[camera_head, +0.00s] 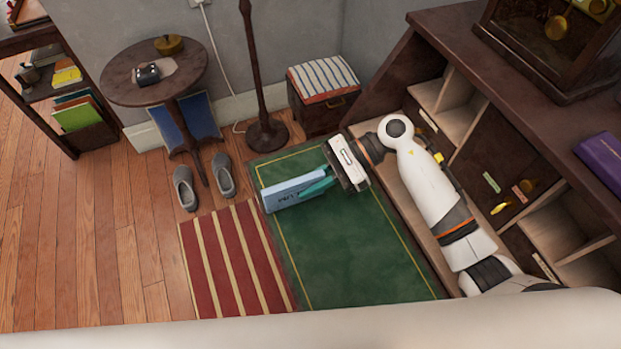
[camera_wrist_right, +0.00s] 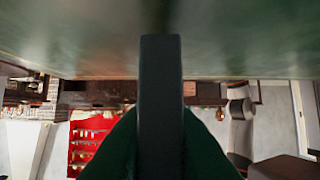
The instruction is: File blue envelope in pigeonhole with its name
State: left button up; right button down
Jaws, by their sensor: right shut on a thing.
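A light blue envelope (camera_head: 286,192) with dark lettering too small to read is above the green mat in the head view. My right gripper (camera_head: 312,188) is shut on its right end with teal fingers. In the right wrist view, a dark upright bar (camera_wrist_right: 161,100) stands between the green fingers; I cannot tell if it is the envelope edge-on. The pigeonhole cabinet (camera_head: 478,139) is at the right, with open compartments and small tags, and my right arm hides part of it. I cannot read its names. My left gripper is not in view.
The green mat (camera_head: 345,252) and striped rug (camera_head: 232,262) cover the floor. A lamp stand (camera_head: 266,132), striped-top stool (camera_head: 322,77), slippers (camera_head: 223,174) and round table (camera_head: 125,82) stand beyond. A glass case (camera_head: 553,45) and purple book (camera_head: 604,164) sit on the cabinet top.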

jog(key=shift+f, duration=0.2)
jog(key=c, duration=1.3)
grip_release()
notch_tip(320, 180, up, 10)
jog(key=shift+r, duration=0.1)
